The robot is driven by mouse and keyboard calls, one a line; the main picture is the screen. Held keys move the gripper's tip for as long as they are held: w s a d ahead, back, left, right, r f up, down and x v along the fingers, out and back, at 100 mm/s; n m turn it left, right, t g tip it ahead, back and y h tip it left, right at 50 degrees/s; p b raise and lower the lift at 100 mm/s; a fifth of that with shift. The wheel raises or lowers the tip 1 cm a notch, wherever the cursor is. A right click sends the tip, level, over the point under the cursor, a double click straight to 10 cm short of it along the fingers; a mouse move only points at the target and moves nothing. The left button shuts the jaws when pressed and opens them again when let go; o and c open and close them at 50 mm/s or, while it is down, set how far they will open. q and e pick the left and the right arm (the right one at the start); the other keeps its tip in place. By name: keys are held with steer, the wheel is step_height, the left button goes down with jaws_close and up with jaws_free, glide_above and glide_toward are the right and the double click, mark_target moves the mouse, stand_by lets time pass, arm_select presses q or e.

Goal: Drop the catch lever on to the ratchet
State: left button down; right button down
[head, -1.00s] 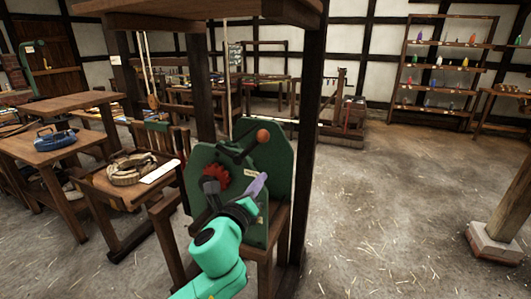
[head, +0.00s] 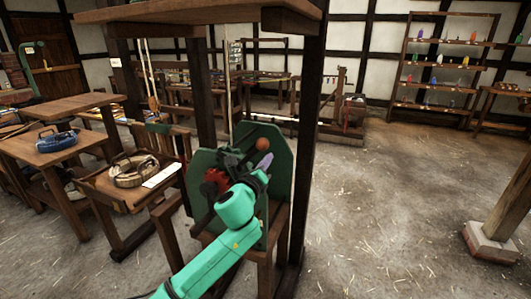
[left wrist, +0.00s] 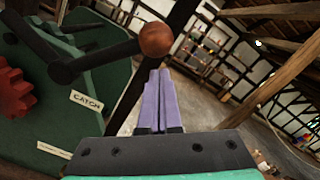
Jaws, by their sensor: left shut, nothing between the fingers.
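The catch lever (left wrist: 103,58) is a dark bar ending in an orange-brown ball knob (left wrist: 155,39); the knob also shows in the head view (head: 263,144). Below the bar in the left wrist view is a label reading CATCH (left wrist: 86,103). The red toothed ratchet wheel (left wrist: 14,88) is at that view's left edge and shows partly behind my arm in the head view (head: 213,184). Both are on a green board (head: 283,160). My left gripper (left wrist: 158,82) has purple fingers, shut and empty, just below the knob. I cannot tell if they touch. My right gripper is not in view.
The board stands on a wooden stand under a roofed frame with a dark post (head: 308,130) close on its right. A small table with a coiled ring (head: 134,171) is to the left. Open floor (head: 400,220) lies to the right.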

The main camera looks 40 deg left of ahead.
arm_select(q)
steer(key=shift+s+a+r, duration=0.1)
steer(key=shift+a+r, duration=0.2)
